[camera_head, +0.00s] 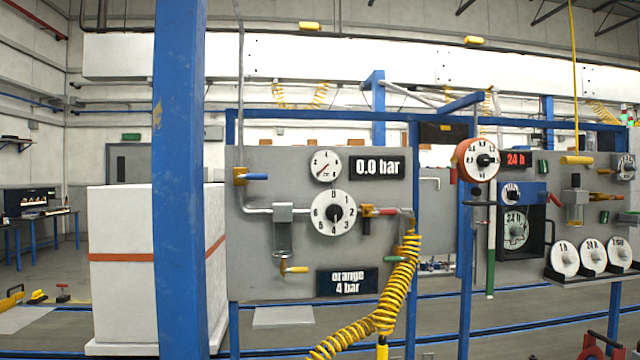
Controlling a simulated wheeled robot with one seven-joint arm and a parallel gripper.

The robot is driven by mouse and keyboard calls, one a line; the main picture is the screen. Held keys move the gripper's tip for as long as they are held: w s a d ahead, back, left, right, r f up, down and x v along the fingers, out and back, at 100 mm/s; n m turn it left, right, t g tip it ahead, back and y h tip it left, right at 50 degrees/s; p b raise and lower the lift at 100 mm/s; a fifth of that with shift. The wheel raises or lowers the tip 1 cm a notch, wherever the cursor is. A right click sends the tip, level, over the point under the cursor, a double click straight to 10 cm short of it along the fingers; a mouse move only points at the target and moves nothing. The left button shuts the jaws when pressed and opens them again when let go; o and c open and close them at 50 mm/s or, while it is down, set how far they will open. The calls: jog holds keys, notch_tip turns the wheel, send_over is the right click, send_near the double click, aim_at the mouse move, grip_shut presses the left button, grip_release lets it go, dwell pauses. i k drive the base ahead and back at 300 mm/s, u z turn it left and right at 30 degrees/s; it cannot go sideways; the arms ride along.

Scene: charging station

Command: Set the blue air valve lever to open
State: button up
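The blue air valve lever (256,177) is on a brass valve (240,176) at the upper left of the grey panel (290,262). The lever lies level and points right, crosswise to the vertical pipe (241,100) that comes down to the valve. A round pressure gauge (325,166) and a display reading 0.0 bar (377,167) are to its right. A white numbered dial (333,212) with a black knob is below them. My gripper is not in view.
A blue post (180,200) stands in front, left of the panel. A red lever (379,212), a green part (393,260) and a coiled yellow hose (398,285) are at the panel's right. A yellow lever (294,269) sits low. A sign (347,282) reads orange 4 bar.

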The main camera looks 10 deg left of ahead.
aim_at(257, 177)
jog(key=z, duration=0.15)
jog(key=i, duration=1.45)
jog(key=u, duration=0.45)
